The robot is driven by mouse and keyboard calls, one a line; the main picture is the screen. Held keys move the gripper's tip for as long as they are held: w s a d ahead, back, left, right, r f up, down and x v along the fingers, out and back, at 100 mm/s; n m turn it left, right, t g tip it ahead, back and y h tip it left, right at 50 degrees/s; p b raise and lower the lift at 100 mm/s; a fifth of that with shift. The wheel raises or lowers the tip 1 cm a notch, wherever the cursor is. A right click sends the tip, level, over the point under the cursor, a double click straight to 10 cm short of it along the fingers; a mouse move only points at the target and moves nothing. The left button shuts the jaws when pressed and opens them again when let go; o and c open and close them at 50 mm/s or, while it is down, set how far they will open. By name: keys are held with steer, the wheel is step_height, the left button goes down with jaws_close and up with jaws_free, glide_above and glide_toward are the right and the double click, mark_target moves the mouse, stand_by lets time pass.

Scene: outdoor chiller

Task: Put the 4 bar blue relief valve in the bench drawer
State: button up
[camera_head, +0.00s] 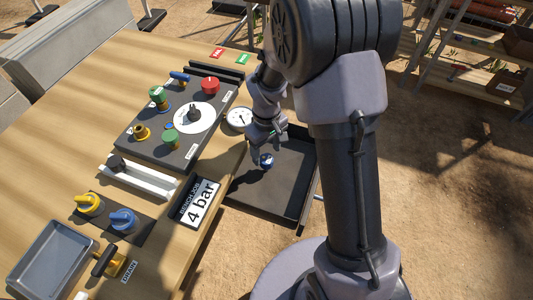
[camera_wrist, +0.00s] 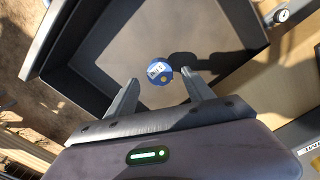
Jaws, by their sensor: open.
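The blue relief valve (camera_head: 266,161) has a round blue cap with a pale label. It is inside the open bench drawer (camera_head: 290,205), a dark tray pulled out from the bench. In the wrist view the valve (camera_wrist: 160,71) shows just beyond and between the fingertips, against the floor of the drawer (camera_wrist: 110,50). My gripper (camera_wrist: 160,78) is open with a finger on each side and visible gaps to the valve. In the head view my gripper (camera_head: 262,148) is above the drawer, partly hidden by my arm. The valve's underside is hidden.
The bench top beside the drawer carries a black panel (camera_head: 180,140) with green, red and yellow fittings, a "4 bar" sign (camera_head: 197,203), yellow and blue valves (camera_head: 122,220), and a grey tray (camera_head: 52,262). A gauge (camera_head: 239,118) is near the drawer. The rest of the drawer is empty.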

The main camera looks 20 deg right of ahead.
step_height(320, 180, up, 10)
steer(key=p, duration=0.3)
step_height(320, 180, up, 9)
steer(key=m+t, duration=0.2)
steer(key=m, duration=0.1)
glide_above(266, 159)
steer(key=s, duration=0.4)
steer(key=s+a+r+m+t+y, duration=0.1)
steer(key=s+r+m+t, duration=0.1)
steer(key=s, duration=0.5)
steer(key=s+a+r+m+t+y, duration=0.1)
steer(key=s+a+r+m, duration=0.1)
steer(key=s+r+m, duration=0.2)
steer(key=s+r, duration=0.3)
steer(key=s, duration=0.1)
steer(key=shift+s+r+t, duration=0.25)
steer(key=shift+s+t, duration=0.05)
steer(key=shift+t, duration=0.1)
